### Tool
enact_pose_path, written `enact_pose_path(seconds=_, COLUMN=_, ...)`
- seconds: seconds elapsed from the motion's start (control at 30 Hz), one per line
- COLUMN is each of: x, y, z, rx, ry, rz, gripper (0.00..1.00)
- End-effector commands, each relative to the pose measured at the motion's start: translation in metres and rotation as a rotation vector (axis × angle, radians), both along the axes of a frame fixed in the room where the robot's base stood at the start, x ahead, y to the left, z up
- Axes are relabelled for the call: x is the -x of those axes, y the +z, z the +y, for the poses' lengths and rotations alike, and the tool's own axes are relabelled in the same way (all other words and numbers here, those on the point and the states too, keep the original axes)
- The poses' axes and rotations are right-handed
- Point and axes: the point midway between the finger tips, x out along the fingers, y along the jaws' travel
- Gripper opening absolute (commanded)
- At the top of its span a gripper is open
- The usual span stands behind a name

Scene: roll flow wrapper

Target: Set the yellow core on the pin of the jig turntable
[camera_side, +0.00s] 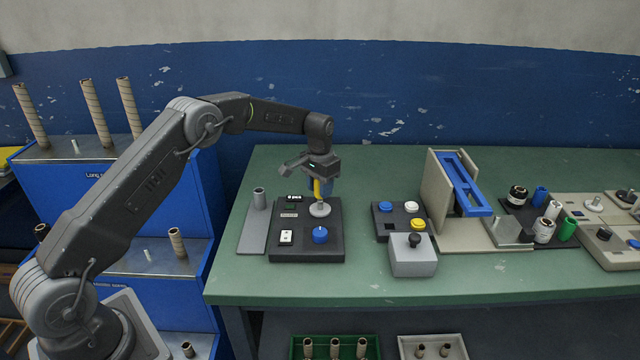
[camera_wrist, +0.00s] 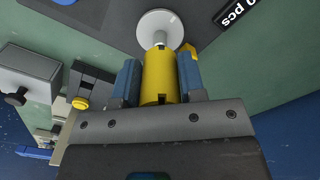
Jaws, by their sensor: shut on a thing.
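The yellow core (camera_wrist: 161,78) is held between the blue fingers of my gripper (camera_wrist: 160,82) in the wrist view. In the side view the core (camera_side: 317,187) shows as an upright yellow piece under my gripper (camera_side: 319,184). The jig turntable (camera_side: 320,210) is a pale round disc on a dark box, just below the core. In the wrist view the turntable (camera_wrist: 168,20) has its pale pin (camera_wrist: 160,38) showing at the core's far end, roughly in line with it. I cannot tell whether the pin tip is inside the core.
The dark box carries a blue knob (camera_side: 320,235) and a white switch (camera_side: 286,237). A grey plate with a small post (camera_side: 259,198) lies to its left. A button panel (camera_side: 385,207), a grey joystick box (camera_side: 413,258) and a blue-framed stand (camera_side: 462,185) are to the right.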

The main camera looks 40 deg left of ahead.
Motion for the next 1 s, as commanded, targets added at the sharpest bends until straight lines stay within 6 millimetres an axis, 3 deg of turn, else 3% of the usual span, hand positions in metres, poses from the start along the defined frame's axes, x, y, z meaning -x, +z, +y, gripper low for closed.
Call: enact_pose_path(seconds=1.0, x=0.0004, y=-0.0076, z=0.0000, rx=0.000, ry=0.000, rz=0.000, gripper=0.15)
